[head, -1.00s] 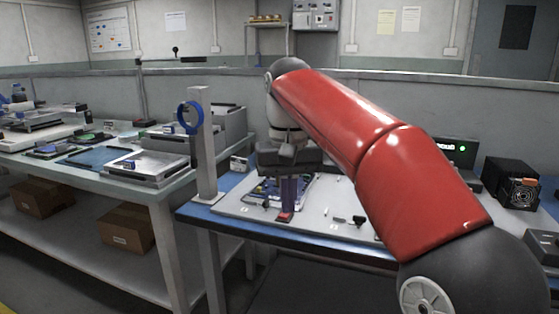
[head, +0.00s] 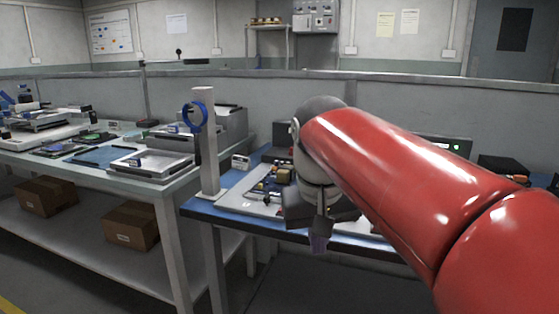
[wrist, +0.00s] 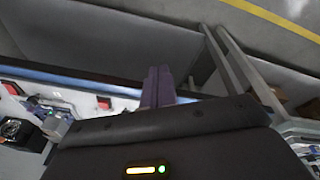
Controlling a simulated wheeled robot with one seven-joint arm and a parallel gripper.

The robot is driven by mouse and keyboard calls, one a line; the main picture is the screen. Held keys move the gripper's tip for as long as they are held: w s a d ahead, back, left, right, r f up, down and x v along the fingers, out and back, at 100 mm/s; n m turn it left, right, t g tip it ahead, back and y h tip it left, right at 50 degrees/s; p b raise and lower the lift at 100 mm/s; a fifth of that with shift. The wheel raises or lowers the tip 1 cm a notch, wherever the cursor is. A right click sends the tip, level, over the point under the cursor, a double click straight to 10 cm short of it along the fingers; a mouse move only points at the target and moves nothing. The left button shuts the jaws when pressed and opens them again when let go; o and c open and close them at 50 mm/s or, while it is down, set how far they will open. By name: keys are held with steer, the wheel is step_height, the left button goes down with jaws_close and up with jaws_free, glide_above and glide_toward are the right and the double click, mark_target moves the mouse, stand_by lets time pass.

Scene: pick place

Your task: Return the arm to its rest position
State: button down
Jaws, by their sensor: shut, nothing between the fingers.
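In the head view my red arm reaches in from the right, and my gripper (head: 319,240) hangs down at the front edge of the blue-topped workbench (head: 228,215). Its purple fingers are together with nothing seen between them. In the wrist view the shut fingers (wrist: 158,85) point past the bench edge toward the floor. My arm hides much of the bench's right side.
A grey post with a blue ring (head: 195,116) stands at the bench's left corner. A board with small parts (head: 262,190) lies on the bench, left of my gripper. A second bench (head: 160,187) stands at the left, with cardboard boxes (head: 130,225) on its lower shelf.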

steer(key=s+d+f+t, duration=0.1)
steer(key=s+d+f, duration=0.3)
steer(key=s+f, duration=0.2)
steer(key=s+d+f+m+t, duration=0.1)
steer(key=s+d+f+t, duration=0.1)
steer(key=s+d+f, duration=0.3)
step_height(320, 180, down, 3)
steer(key=shift+s+r+y, duration=0.1)
steer(key=shift+s+y, duration=0.2)
steer(key=shift+s, duration=0.85)
